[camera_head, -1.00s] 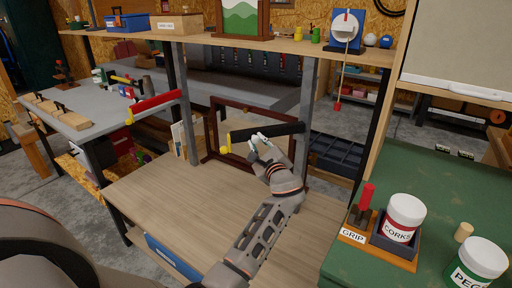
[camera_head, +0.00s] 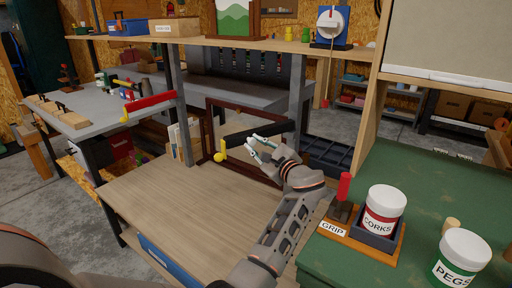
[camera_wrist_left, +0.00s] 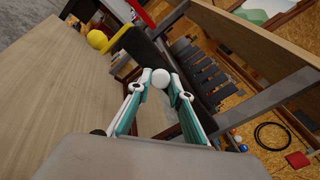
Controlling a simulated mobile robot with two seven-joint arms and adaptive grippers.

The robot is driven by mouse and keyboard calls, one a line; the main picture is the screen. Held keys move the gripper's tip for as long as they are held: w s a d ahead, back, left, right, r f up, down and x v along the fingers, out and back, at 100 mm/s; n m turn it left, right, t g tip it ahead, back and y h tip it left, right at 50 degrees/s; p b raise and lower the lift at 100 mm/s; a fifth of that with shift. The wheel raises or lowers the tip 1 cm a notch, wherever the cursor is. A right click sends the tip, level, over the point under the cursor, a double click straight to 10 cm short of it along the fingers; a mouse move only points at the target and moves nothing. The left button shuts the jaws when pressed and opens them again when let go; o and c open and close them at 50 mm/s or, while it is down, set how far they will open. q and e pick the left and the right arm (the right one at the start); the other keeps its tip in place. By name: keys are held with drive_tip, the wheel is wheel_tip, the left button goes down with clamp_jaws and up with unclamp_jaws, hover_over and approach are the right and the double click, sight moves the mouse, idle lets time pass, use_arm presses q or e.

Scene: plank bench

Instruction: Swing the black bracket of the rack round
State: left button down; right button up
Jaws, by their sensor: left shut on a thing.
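The black bracket (camera_head: 258,134) is a dark bar on the right grey post (camera_head: 297,95) of the rack, with a yellow ball (camera_head: 220,157) at its free end. It points left and a little toward me. My left gripper (camera_head: 254,144) is at the bracket's near side, around mid-length. In the left wrist view its fingertips (camera_wrist_left: 160,82) are shut on a white round knob (camera_wrist_left: 160,78). The bracket (camera_wrist_left: 143,46) lies just beyond the knob. How the two join is hidden. My right gripper is out of view.
A red bracket (camera_head: 152,101) sticks out from the left post (camera_head: 178,105). A brown frame (camera_head: 209,132) stands behind the black bracket. The wooden bench top (camera_head: 180,205) in front is clear. A green bench (camera_head: 430,200) at right carries the corks jar (camera_head: 384,205) and pegs jar (camera_head: 462,255).

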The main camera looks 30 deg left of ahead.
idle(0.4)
use_arm(q)
drive_tip(key=c, duration=1.8)
unclamp_jaws()
wheel_tip(320, 180, up, 10)
